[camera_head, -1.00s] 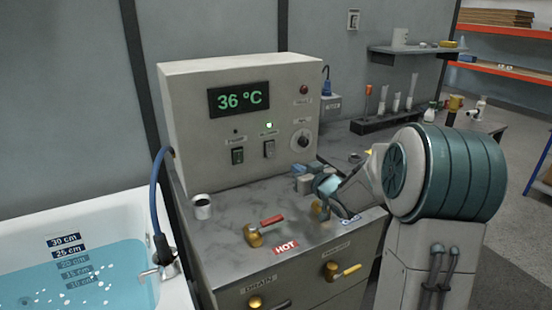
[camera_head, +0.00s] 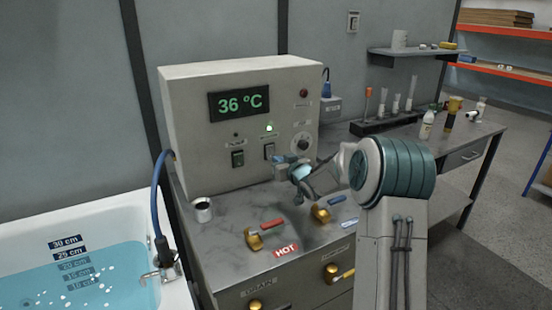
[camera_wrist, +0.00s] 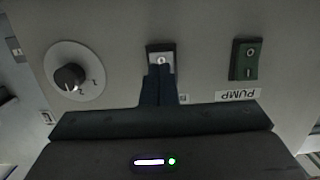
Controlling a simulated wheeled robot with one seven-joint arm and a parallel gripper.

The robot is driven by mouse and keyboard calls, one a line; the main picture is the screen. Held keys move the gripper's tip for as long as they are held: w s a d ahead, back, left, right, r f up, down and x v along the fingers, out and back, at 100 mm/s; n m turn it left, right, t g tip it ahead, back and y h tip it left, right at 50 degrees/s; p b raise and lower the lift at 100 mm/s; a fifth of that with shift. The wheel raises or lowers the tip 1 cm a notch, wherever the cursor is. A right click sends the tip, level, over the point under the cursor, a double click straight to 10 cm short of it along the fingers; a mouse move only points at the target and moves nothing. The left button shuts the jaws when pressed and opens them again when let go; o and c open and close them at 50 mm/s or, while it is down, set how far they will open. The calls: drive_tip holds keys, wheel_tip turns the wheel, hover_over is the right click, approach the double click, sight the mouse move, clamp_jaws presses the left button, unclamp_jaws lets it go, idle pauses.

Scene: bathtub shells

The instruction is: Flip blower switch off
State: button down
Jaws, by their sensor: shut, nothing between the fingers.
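The control box (camera_head: 195,115) has two rocker switches on its front. The right one (camera_head: 269,151) has a lit green lamp above it; its label is not readable in the head view. In the wrist view, which is upside down, this grey switch (camera_wrist: 161,58) sits straight ahead of my fingertips, its label mostly hidden behind them. The other switch, dark green (camera_head: 237,159) and labelled PUMP in the wrist view (camera_wrist: 246,60), is beside it. My gripper (camera_head: 280,170) is shut and empty, its tips (camera_wrist: 158,75) overlapping the grey switch. I cannot tell whether they touch it.
A round knob (camera_head: 303,141) is right of the switches. A display (camera_head: 239,102) reads 36 °C. The water-filled tub (camera_head: 25,230) is at left.

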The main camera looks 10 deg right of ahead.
drive_tip(key=shift+x, duration=0.95)
drive_tip(key=shift+f, duration=0.1)
drive_tip(key=b, duration=0.2)
drive_tip(key=shift+w+t+b, duration=0.2)
drive_tip(key=shift+t+b, duration=0.1)
drive_tip(key=shift+t, duration=0.1)
drive_tip(key=shift+s, duration=0.1)
drive_tip(key=f+b+v, duration=0.1)
drive_tip(key=v, duration=1.2)
drive_tip(key=shift+s+d+r, duration=0.15)
drive_tip(key=shift+s+r, duration=0.2)
